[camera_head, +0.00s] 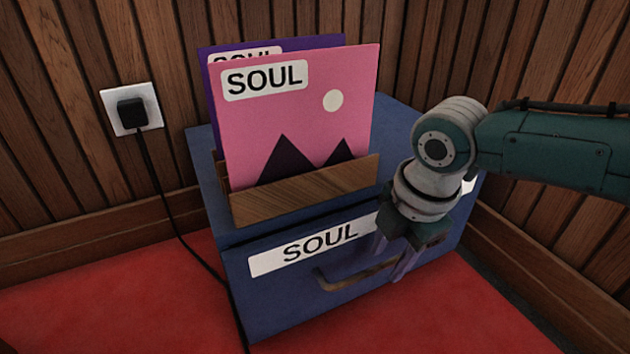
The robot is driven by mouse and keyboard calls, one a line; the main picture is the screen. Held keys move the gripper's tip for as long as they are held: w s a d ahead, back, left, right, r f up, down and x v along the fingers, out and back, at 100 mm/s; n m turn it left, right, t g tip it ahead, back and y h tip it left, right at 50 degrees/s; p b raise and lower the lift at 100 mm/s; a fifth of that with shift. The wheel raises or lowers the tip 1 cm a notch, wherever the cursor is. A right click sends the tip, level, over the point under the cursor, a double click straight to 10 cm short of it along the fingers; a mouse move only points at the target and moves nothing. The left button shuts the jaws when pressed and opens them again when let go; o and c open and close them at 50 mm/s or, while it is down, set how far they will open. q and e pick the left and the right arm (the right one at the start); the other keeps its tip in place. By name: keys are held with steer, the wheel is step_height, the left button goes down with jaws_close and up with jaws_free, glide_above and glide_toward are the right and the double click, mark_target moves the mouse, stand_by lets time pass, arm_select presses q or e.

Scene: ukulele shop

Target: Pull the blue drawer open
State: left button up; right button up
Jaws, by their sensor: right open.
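The blue drawer (285,301) is the front of a low blue cabinet on the red floor. It carries a white SOUL label (315,243) and a brown curved handle (335,282) below it. The drawer front looks flush with the cabinet. My right gripper (392,258) comes in from the right and is open. Its fingers point down in front of the drawer's right part, close to the handle's right end, which they partly hide. I cannot tell whether they touch it. My left gripper is not in view.
A wooden rack (300,190) on the cabinet holds a pink SOUL record sleeve (285,115) and a purple one (325,41) behind it. A black plug (132,113) sits in a wall socket, its cord running down beside the cabinet. Red floor (440,315) is clear in front.

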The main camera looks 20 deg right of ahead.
jaws_close()
stand_by(1.4)
